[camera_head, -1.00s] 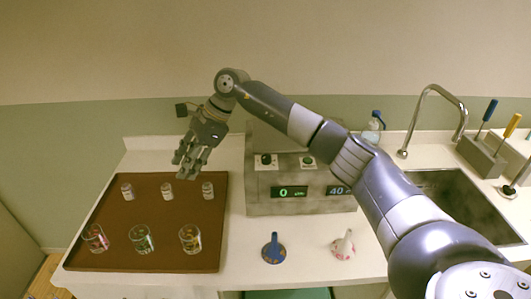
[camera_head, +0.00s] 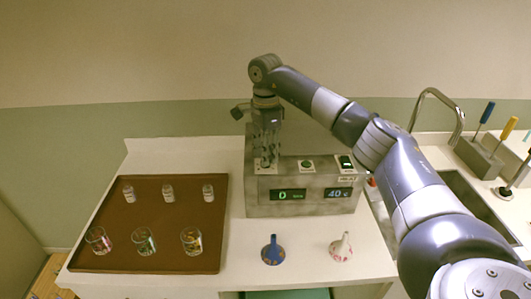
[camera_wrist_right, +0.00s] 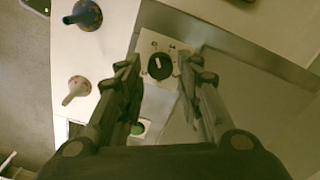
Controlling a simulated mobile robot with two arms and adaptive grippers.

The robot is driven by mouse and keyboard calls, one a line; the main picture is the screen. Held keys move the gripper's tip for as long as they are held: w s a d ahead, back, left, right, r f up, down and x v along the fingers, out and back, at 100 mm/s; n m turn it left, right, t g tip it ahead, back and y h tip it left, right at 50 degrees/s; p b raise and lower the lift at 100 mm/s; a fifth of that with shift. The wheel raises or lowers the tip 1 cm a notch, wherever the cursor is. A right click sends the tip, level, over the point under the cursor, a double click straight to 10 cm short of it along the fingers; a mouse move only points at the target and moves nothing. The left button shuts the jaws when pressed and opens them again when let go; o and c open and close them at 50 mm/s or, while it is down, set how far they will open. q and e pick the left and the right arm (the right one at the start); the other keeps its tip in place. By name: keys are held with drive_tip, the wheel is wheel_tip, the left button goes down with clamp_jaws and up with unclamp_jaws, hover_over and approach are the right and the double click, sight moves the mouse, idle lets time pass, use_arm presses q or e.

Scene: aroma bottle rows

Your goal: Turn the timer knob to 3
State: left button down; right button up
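The timer knob (camera_wrist_right: 160,66) is a black round dial with a white mark on a pale plate; in the wrist view it shows between my fingertips. In the head view my gripper mostly hides it. It is on the grey machine (camera_head: 255,200), whose green timer display (camera_head: 288,195) reads 0. My right gripper (camera_head: 266,160) points down over the knob. Its fingers are spread in the wrist view (camera_wrist_right: 159,68), one on each side of the knob, and I cannot tell whether they touch it. My left gripper is not in view.
The machine also has a green button (camera_head: 306,164), a switch (camera_head: 346,162) and a 40 °C display (camera_head: 339,192). A blue funnel (camera_head: 273,250) and a white funnel (camera_head: 342,247) stand in front. A brown tray (camera_head: 165,257) with several jars and glasses is at left; a sink lies right.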

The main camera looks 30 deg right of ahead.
drive_tip(key=shift+f, duration=1)
drive_tip(key=shift+c, duration=0.3)
clamp_jaws()
